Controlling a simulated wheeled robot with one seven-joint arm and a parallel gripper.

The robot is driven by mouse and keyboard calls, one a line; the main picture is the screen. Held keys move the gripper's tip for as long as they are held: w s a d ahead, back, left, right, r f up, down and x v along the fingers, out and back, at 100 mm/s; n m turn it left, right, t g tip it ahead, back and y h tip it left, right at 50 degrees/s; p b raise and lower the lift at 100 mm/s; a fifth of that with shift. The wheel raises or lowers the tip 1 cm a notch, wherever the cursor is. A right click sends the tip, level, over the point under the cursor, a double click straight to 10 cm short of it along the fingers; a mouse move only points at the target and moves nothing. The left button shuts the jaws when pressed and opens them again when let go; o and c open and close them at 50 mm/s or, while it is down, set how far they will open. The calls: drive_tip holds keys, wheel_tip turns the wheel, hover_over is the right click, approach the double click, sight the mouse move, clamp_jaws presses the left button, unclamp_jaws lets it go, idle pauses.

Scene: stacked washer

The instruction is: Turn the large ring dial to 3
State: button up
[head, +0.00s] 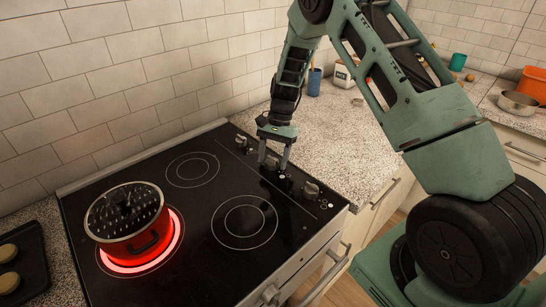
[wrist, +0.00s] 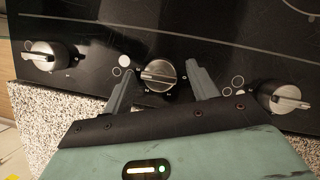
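A black stovetop (head: 95,215) has a row of silver dials along its right side. In the wrist view they are a left dial (wrist: 45,56), a middle dial (wrist: 158,75) and a right dial (wrist: 283,97). My gripper (head: 275,166) is over this row, fingers pointing down. In the wrist view the open fingers (wrist: 161,84) stand either side of the middle dial, with visible gaps. Its pointer bar lies roughly crosswise in that view. Small ring marks and a white dot sit by the dials; numbers are too small to read. I cannot tell which dial is the large ring's.
A red pot (head: 138,245) with a lid stands on a glowing red ring (head: 178,238). Two other rings, a front one (head: 245,221) and a back one (head: 191,170), are dark and bare. A blue cup (head: 314,82) stands on the speckled counter. A dark tray (head: 30,262) lies at left.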

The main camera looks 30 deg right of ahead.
drive_tip(key=shift+r, duration=0.1)
drive_tip(key=b+v, duration=0.3)
drive_tip(key=v, duration=1.4)
drive_tip(key=shift+d, duration=0.25)
drive_tip(key=s+a+r+n+h, duration=0.1)
drive_tip(key=s+a+n, duration=0.5)
drive_tip(key=a, duration=0.5)
drive_tip(key=s+a+r+n, duration=0.1)
drive_tip(key=s+a+n, duration=0.2)
drive_tip(key=s+a, duration=0.7)
drive_tip(key=s+a+f+n+t+h, duration=0.1)
drive_tip(key=s+a+n, duration=0.2)
drive_tip(key=s, duration=0.6)
drive_tip(key=s+a+f+n+t+h, duration=0.1)
drive_tip(key=s+a+n, duration=0.1)
drive_tip(key=s+n, duration=0.5)
drive_tip(key=s, duration=0.3)
drive_tip(key=shift+s+a+f, duration=0.3)
drive_tip(key=shift+a+f, duration=0.1)
